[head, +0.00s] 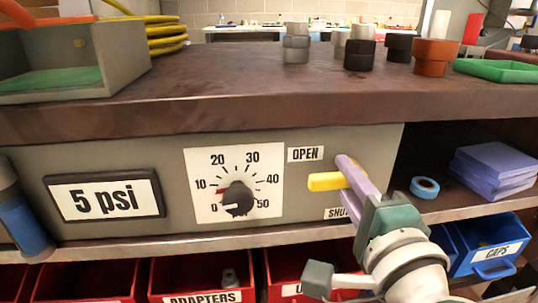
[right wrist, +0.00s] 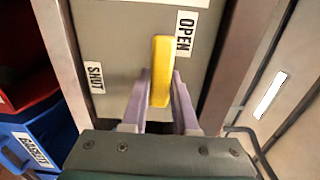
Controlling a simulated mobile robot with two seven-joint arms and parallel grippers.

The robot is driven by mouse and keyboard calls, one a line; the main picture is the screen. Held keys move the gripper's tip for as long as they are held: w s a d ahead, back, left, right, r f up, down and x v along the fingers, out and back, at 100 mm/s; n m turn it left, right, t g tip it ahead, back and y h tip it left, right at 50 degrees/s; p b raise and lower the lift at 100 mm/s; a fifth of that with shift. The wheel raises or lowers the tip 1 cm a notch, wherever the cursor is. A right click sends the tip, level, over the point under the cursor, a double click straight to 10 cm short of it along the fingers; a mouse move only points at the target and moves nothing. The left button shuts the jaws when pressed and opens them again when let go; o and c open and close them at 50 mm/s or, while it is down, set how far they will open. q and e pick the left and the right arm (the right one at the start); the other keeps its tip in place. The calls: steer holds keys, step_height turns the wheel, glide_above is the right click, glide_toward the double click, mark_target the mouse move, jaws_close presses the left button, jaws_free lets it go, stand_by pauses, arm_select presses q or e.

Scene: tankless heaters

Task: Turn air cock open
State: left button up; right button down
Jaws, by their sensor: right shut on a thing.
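The yellow air cock handle (head: 324,181) sticks out to the left on the grey panel, roughly level, between the OPEN label (head: 305,154) above and the SHUT label (head: 336,213) below. My right gripper (head: 347,168) has its lilac fingers around the handle. In the right wrist view the handle (right wrist: 161,62) lies between the two fingers of my right gripper (right wrist: 160,85), with its free end past the fingertips. The SHUT label is partly hidden by the gripper in the head view. My left gripper is not in view.
A gauge (head: 236,185) and a "5 psi" sign (head: 104,195) are left of the handle. Red bins (head: 201,279) and a blue bin (head: 490,246) stand below. A blue tape roll (head: 424,187) and lilac blocks (head: 494,164) lie on the right shelf. The brown tabletop (head: 230,85) overhangs the panel.

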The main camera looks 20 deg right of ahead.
steer(key=c, duration=0.7)
jaws_free()
steer(key=v, duration=1)
